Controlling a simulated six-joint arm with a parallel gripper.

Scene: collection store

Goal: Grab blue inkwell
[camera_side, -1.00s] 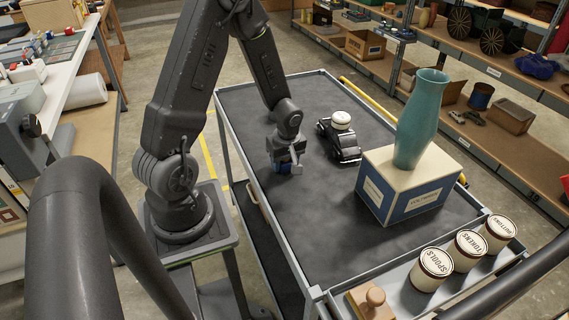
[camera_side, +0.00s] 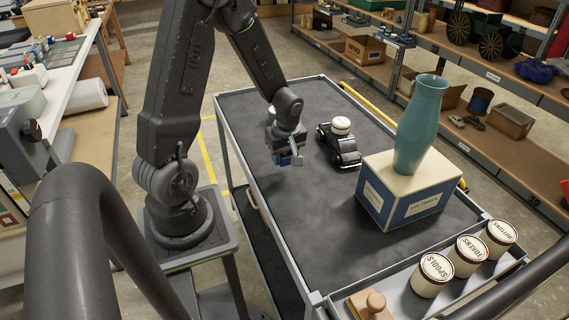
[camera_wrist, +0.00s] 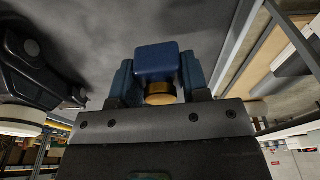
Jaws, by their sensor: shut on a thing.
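The blue inkwell (camera_wrist: 157,60) has a square blue body and a brass-coloured collar. In the wrist view it sits between the two fingers of my gripper (camera_wrist: 160,78). My gripper is shut on it. In the side view my gripper (camera_side: 288,160) is over the far left part of the cart's dark top, and a little blue of the inkwell (camera_side: 284,160) shows at the fingers. It appears held just above the surface; the exact gap is hard to tell.
A black toy car (camera_side: 342,150) with a white round lid on it stands right of my gripper. A teal vase (camera_side: 421,125) stands on a box (camera_side: 402,197). Labelled tins (camera_side: 433,277) sit in the front tray. A white-topped item behind my gripper is partly hidden. The cart's middle is clear.

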